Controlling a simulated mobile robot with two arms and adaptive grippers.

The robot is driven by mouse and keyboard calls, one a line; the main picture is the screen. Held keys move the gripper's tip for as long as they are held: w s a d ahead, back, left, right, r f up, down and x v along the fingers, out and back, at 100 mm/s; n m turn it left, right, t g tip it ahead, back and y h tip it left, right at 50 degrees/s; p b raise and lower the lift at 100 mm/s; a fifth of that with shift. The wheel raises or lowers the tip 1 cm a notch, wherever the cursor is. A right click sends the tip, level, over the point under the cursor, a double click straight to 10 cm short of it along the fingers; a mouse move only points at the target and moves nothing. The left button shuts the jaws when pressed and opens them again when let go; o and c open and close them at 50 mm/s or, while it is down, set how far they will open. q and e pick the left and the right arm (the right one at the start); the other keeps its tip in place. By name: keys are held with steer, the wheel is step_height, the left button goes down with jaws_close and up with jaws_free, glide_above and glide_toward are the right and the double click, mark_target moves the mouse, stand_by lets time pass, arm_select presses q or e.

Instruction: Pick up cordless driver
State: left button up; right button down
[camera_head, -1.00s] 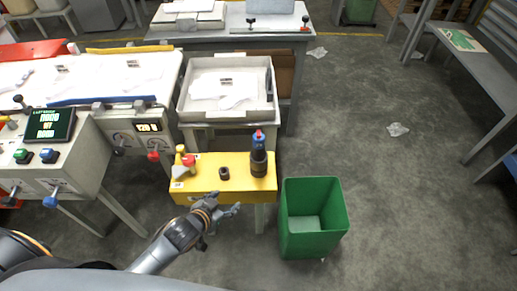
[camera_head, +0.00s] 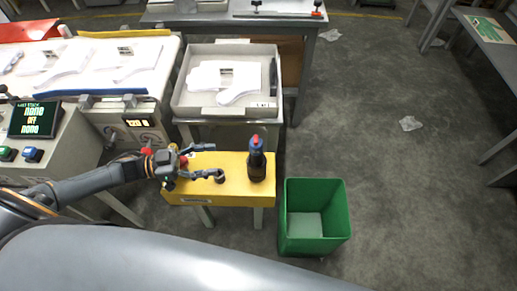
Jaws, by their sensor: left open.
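A yellow stand (camera_head: 235,196) holds a tall dark upright object (camera_head: 257,166) with a blue upper part and red top near its right end. I cannot tell for sure that it is the cordless driver. My left gripper (camera_head: 212,161) is over the left part of the stand, its fingers open and pointing right towards the tall object, with a clear gap between them. A small dark cylinder (camera_head: 220,179) is beside the lower fingertip, partly covered. A red and yellow item (camera_head: 183,159) is mostly hidden behind the gripper. My right gripper is not in view.
A green open bin (camera_head: 315,215) stands on the floor right of the stand. A grey tray (camera_head: 188,100) with white hand-shaped pieces is behind it. A control console (camera_head: 75,160) with a display is at the left. The floor at right is mostly clear, with scraps.

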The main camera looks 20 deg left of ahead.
arm_select(q)
glide_toward(256, 152)
steer(key=w+d+f, duration=0.4)
steer(key=x, duration=0.5)
steer(key=shift+r, duration=0.4)
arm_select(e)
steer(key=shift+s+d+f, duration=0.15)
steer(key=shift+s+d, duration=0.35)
arm_select(q)
steer(key=c, duration=1.3)
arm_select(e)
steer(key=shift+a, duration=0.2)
